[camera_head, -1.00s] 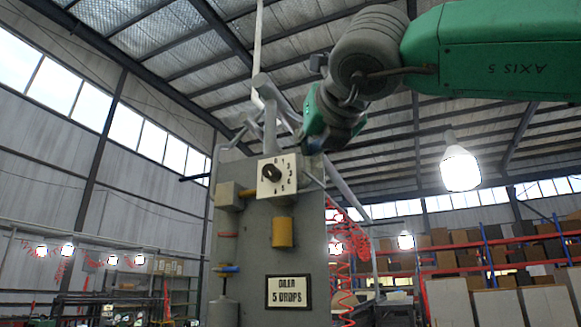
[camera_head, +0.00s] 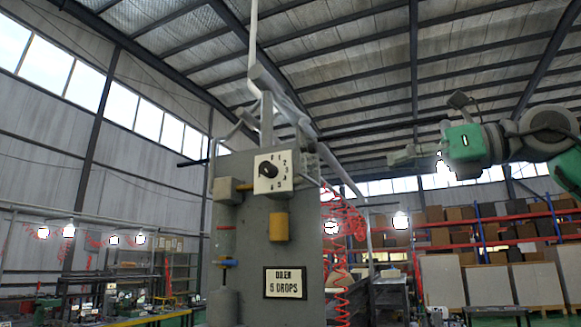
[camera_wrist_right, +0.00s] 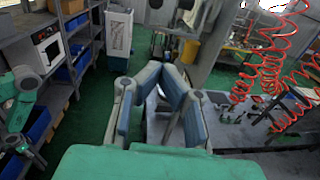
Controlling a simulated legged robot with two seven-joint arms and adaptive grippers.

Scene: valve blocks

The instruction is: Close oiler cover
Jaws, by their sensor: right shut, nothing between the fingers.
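The oiler unit is a grey upright block (camera_head: 255,225) with a white numbered dial plate (camera_head: 273,172) and a black knob. A yellow cylinder (camera_head: 279,227) hangs below the dial, above a sign (camera_head: 285,283) reading "5 DROPS". A grey-green cylinder (camera_head: 226,240) with a reddish band is at the block's left edge. I cannot tell which part is the cover. My right gripper (camera_head: 400,157) is to the right of the block, clear of it and at about dial height. In the right wrist view its fingers (camera_wrist_right: 168,82) converge, shut and empty. My left gripper is out of view.
A red coiled hose (camera_head: 343,235) hangs just right of the block. Grey bars (camera_head: 285,95) rise above its top. Shelves with boxes (camera_head: 490,235) stand far back right. The air between block and right gripper is mostly clear.

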